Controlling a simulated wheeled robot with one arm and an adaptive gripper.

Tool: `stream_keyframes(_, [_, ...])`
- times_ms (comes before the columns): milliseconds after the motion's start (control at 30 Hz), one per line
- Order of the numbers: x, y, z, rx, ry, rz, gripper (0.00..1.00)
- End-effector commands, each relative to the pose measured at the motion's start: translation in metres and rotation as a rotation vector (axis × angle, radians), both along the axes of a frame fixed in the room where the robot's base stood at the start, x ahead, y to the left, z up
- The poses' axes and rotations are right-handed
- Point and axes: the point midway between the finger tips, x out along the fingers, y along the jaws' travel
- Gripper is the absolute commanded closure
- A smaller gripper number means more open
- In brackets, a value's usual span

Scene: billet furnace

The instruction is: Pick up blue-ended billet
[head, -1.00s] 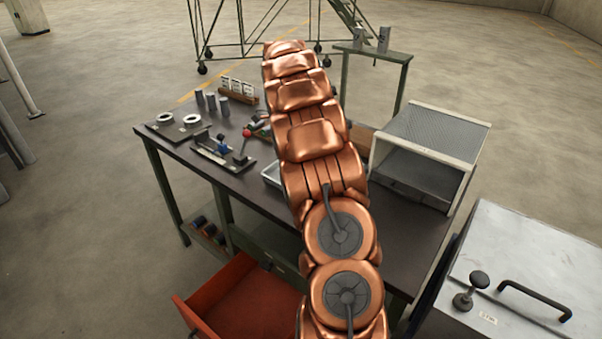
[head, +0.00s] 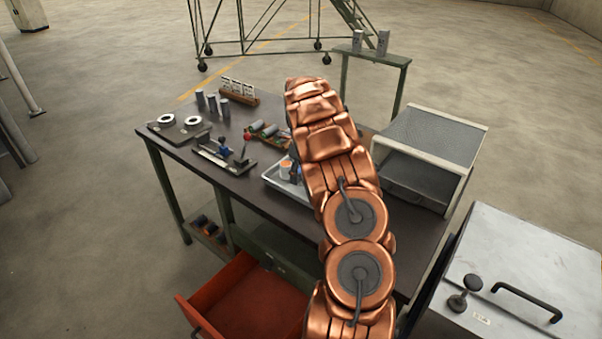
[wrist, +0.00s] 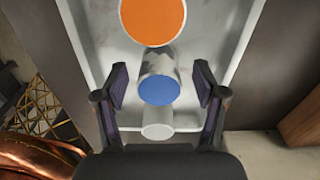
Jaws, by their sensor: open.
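The blue-ended billet (wrist: 159,88) lies in a light grey tray (wrist: 103,22) in the wrist view, a grey cylinder with its blue end face toward the camera. My gripper (wrist: 160,77) is open, with one dark finger pad on each side of the billet and a gap on both sides. An orange-ended billet (wrist: 153,20) is beside it at the top of the view. A pale-ended billet (wrist: 157,124) is just below it, partly hidden by my gripper. In the head view the tray (head: 272,178) is partly hidden by my arm, and my gripper is hidden.
The dark workbench (head: 250,195) also holds a clamp fixture (head: 225,155), upright grey cylinders (head: 212,103) and white rings (head: 192,120). An open-fronted box (head: 430,150) stands to the right of my arm. An open red drawer (head: 245,300) juts out in front. A metal cabinet (head: 535,265) is at right.

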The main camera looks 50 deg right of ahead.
Motion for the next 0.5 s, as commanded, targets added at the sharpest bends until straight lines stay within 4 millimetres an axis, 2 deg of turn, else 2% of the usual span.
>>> stream_keyframes(167, [0.0,0.001,-0.012,-0.001,0.001,0.002,0.3])
stream_keyframes(400, [0.0,0.001,-0.014,-0.001,0.0,0.002,0.3])
stream_keyframes(500, [0.0,0.001,-0.014,-0.001,0.0,0.002,0.4])
